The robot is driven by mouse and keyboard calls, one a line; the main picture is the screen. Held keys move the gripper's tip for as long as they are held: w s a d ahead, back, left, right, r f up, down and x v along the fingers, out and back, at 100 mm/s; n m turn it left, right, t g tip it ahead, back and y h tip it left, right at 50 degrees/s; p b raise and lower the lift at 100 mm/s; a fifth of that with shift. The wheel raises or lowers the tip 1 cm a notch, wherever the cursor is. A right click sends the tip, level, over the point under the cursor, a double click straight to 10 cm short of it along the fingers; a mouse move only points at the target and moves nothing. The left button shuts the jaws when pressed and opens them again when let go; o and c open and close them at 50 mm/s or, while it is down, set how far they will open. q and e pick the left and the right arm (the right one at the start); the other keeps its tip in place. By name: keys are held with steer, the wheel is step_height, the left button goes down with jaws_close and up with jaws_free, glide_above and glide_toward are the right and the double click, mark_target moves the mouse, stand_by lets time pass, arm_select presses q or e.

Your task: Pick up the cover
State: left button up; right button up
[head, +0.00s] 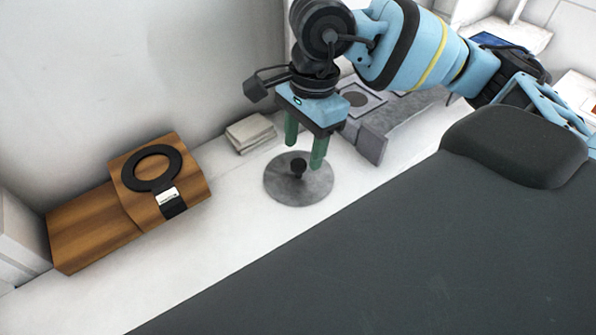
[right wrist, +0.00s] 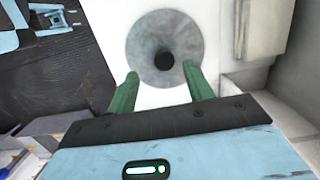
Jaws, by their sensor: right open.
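The cover is a round grey metal disc (head: 285,189) with a dark knob (head: 298,167) in its middle, lying on the white surface in the head view. It also shows in the right wrist view as a grey disc (right wrist: 142,48) with a black knob (right wrist: 164,60). My right gripper (head: 303,156) points down above the cover, its two green fingers apart. In the right wrist view the knob lies between and just beyond the fingertips (right wrist: 164,80), with nothing held. My left gripper is not in view.
A wooden box (head: 92,224) with a black ring (head: 152,168) on it stands at the left. A pale stack (head: 250,132) lies near the wall behind the cover. A grey block (head: 368,143) is right of the gripper. A large dark surface (head: 420,250) fills the front right.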

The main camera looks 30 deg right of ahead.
mark_target(299, 163)
steer(key=shift+f, duration=0.15)
steer(key=f, duration=0.4)
steer(key=shift+w+a+f+p, duration=0.1)
steer(key=shift+w+a+p, duration=0.15)
steer(key=shift+w+p, duration=0.05)
steer(key=shift+f, duration=0.35)
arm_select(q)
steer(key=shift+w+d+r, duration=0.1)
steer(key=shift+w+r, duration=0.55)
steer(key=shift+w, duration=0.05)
arm_select(e)
jaws_close()
steer(key=shift+r, duration=0.1)
